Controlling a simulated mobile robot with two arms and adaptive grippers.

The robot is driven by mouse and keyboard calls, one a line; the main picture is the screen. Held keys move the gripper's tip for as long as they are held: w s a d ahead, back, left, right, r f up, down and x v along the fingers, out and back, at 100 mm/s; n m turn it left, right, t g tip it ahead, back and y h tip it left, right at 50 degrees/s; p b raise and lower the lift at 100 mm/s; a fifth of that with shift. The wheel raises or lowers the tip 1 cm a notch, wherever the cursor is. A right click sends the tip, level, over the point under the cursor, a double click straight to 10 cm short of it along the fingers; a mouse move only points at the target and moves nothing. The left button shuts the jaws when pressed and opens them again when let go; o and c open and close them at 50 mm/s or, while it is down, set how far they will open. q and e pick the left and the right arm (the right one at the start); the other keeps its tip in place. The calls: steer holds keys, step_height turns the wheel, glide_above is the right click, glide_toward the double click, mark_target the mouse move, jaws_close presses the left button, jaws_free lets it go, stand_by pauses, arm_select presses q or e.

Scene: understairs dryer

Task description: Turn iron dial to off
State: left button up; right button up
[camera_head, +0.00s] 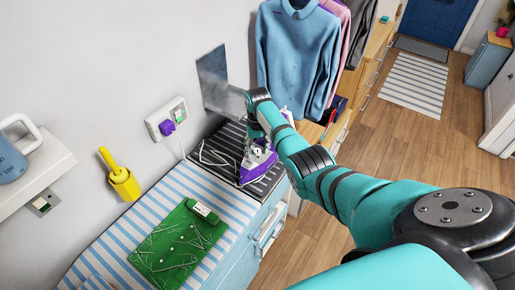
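The purple and white iron (256,167) sits on a dark striped mat (217,157) on the counter. A white cord runs from the mat area up to a purple plug (167,127) in the wall socket. My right arm reaches in from the right, and its gripper (257,146) is over the iron, very close to its upper part. The gripper is small and partly hidden by my own arm, so I cannot tell whether it is open or touching the iron. I cannot make out the iron's dial. My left gripper is out of view.
A green board (178,247) with pale lines lies on the blue-striped cloth (120,232). A yellow holder (124,184) is on the wall, and a blue jug (12,160) stands on a shelf at left. Shirts (297,55) hang behind the iron. The wooden floor at right is mostly clear.

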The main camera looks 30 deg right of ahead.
jaws_close()
steer(key=shift+r+n+p, duration=0.15)
steer(key=shift+n+p, duration=0.2)
steer(key=shift+n, duration=0.45)
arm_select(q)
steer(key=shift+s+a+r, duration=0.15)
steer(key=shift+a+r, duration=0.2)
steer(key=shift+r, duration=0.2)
arm_select(e)
steer(key=n, duration=0.3)
steer(key=shift+o, duration=1)
jaws_free()
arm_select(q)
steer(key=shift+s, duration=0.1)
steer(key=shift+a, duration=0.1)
